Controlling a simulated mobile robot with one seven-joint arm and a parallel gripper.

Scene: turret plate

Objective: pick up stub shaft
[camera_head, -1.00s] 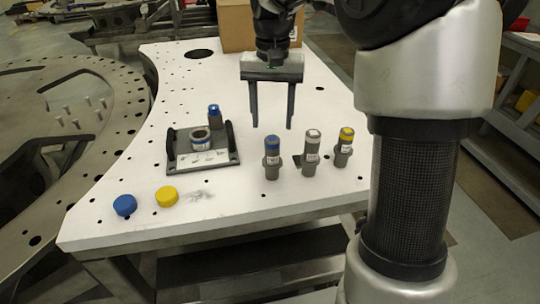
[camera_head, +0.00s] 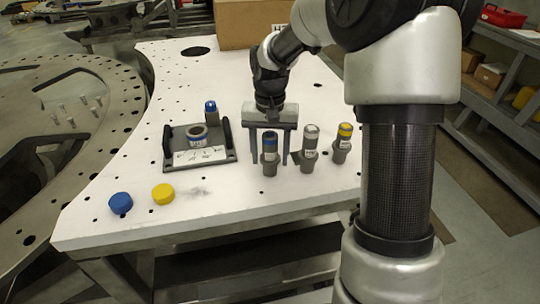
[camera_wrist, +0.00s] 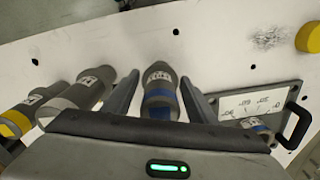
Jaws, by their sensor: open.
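Three grey stub shafts stand on the white plate in the head view: one with a blue band (camera_head: 269,155), one with a white or silver top (camera_head: 309,150), and one with a yellow band (camera_head: 342,145). My gripper (camera_head: 269,160) is open and low behind the blue-banded shaft, its fingers on either side of it. In the wrist view, the blue-banded shaft (camera_wrist: 160,92) lies between the open fingers with gaps on both sides. The white-topped shaft (camera_wrist: 83,92) and yellow-banded shaft (camera_wrist: 28,115) are left of the fingers there.
A dark fixture (camera_head: 176,158) with handles holds a ring part (camera_head: 196,134); another blue-topped piece (camera_head: 211,112) stands behind it. A blue cap (camera_head: 120,203) and a yellow cap (camera_head: 163,194) lie at the front left. A cardboard box (camera_head: 240,28) is at the back.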

